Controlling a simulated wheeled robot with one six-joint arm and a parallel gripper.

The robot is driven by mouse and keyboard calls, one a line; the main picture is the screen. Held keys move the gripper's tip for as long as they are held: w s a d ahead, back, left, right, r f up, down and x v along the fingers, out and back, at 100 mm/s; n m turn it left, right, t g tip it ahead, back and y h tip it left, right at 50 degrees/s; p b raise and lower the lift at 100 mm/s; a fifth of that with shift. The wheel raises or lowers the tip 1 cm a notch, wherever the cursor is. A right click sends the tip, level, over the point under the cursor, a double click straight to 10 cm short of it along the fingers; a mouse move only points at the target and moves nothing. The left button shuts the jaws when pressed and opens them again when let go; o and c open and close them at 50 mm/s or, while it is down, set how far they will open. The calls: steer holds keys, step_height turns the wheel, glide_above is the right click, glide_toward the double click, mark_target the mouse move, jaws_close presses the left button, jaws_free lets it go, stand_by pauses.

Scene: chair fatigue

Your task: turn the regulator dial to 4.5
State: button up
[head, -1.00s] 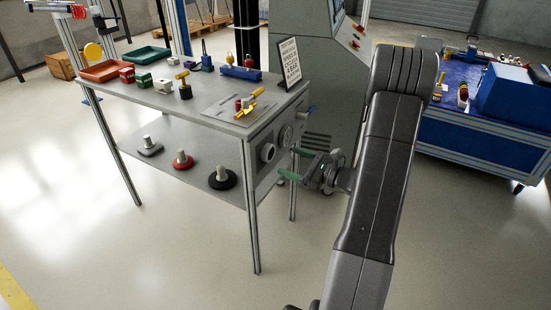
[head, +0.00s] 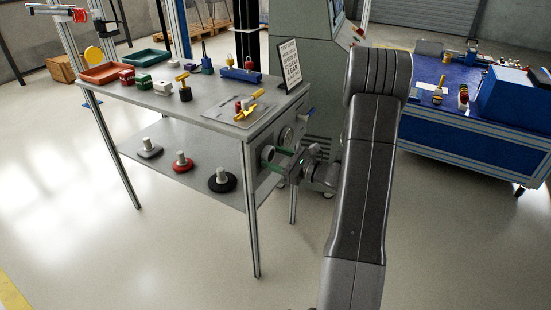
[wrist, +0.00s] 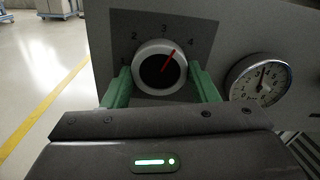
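The regulator dial (wrist: 160,70) is a round knob with a white rim, a black face and a red pointer. It sits on a grey panel with the numbers 2, 3 and 4 showing. The pointer stands between 3 and 4, nearer 4. In the head view the dial (head: 267,154) is on the end face of the workbench. My gripper (wrist: 160,75) has one green finger on each side of the dial, with narrow gaps at the rim. In the head view my gripper (head: 275,160) reaches the dial from the right.
A round gauge (wrist: 259,80) sits right of the dial, its needle pointing roughly up. The workbench (head: 215,118) carries trays, small parts and a sign (head: 289,64). Its lower shelf holds three weighted bases. A blue cart (head: 480,135) stands at right. The floor in front is clear.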

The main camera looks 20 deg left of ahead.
steer(key=shift+r+m+p, duration=0.1)
steer(key=shift+m+p, duration=0.2)
steer(key=shift+p, duration=0.15)
steer(key=shift+r+m+p, duration=0.1)
steer(key=shift+m+p, duration=0.5)
steer(key=shift+p, duration=0.15)
steer(key=m+p, duration=0.2)
steer(key=shift+p, duration=0.3)
steer(key=shift+s+m+p, duration=0.15)
steer(key=shift+m+p, duration=1.75)
steer(key=shift+m, duration=0.5)
steer(key=shift+f, duration=0.2)
steer(key=o, duration=1)
steer(key=shift+c, duration=0.2)
